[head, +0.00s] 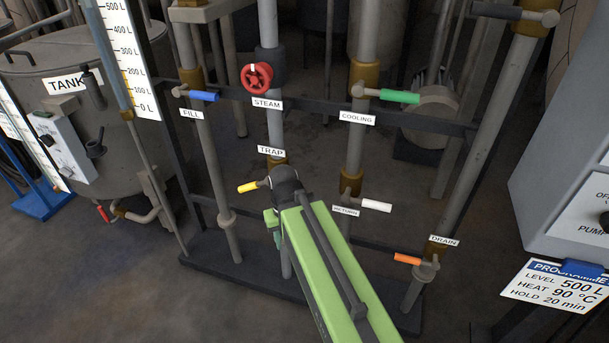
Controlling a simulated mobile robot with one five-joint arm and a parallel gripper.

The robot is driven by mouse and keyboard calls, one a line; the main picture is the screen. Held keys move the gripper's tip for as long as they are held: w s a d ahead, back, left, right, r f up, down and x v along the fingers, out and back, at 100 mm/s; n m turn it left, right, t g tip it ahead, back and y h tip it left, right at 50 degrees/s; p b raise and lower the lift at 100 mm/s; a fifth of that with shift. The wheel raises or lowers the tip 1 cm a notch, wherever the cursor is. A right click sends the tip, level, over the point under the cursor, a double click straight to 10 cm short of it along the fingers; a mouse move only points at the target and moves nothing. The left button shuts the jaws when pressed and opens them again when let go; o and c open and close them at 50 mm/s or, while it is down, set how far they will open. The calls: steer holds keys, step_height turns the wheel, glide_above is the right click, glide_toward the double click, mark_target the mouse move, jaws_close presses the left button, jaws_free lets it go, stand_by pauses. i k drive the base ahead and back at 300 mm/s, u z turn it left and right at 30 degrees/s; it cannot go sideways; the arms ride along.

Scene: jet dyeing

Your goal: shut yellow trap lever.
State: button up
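The yellow trap lever (248,187) shows in the head view on the middle-left pipe, below the label TRAP (271,151). Its handle points left and slightly down from the pipe, so it lies across the pipe. My green arm reaches up from the bottom and its dark end covers the pipe just right of the lever. My gripper is hidden behind the arm's end, so its fingers and any contact with the lever cannot be seen.
Around the lever are the red steam wheel (257,78), blue fill lever (203,96), green cooling lever (400,96), white lever (377,206) and orange drain lever (407,259). A dark frame (320,107) carries the pipes. A tank (50,60) stands left, a grey pump panel (570,150) right.

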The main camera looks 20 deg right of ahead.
mark_target(256, 184)
steer(key=z, duration=0.35)
steer(key=k, duration=1.65)
steer(key=u, duration=1.4)
steer(key=i, duration=1.7)
steer(key=u, duration=0.05)
